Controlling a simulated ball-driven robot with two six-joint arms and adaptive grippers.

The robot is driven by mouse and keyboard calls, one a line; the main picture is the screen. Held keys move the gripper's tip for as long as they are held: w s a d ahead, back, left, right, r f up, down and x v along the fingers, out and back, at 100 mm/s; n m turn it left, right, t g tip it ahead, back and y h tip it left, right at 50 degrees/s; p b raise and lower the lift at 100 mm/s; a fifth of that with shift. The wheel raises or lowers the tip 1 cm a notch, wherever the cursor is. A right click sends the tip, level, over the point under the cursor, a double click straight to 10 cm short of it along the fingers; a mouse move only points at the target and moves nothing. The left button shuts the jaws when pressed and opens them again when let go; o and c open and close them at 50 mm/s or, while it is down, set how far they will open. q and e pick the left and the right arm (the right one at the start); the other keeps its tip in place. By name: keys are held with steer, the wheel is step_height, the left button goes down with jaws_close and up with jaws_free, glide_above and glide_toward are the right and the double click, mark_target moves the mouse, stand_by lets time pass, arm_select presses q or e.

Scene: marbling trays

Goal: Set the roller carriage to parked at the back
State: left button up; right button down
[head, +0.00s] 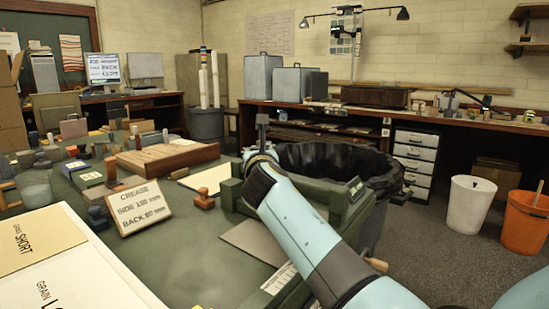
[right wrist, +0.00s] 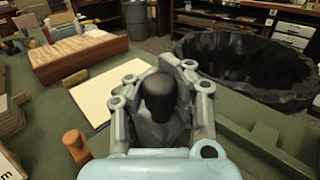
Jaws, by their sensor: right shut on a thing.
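My right gripper (head: 262,152) is at the far left end of a green machine (head: 345,212) in the head view. This machine appears to be the one with the roller carriage; my arm crosses in front of it and hides much of it. In the right wrist view my right gripper (right wrist: 160,88) is shut around a dark, round-topped knob (right wrist: 158,95) on a grey stem. I cannot tell how the knob joins the carriage, or where along its travel the carriage stands. My left gripper is not in view.
A black-lined bin (head: 335,160) is behind the machine. White (head: 470,212) and orange (head: 527,222) bins stand on the floor at right.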

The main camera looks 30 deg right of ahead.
steer(key=shift+a+f, duration=0.4)
steer(key=c, duration=1.6)
jaws_free()
steer(key=shift+s+a+r, duration=0.1)
steer(key=shift+a, duration=0.2)
steer(key=o, duration=0.6)
steer(key=shift+a+r, duration=0.15)
steer(key=shift+a, duration=0.05)
steer(key=shift+d, duration=0.1)
steer(key=v, duration=0.7)
steer(key=shift+s, duration=0.25)
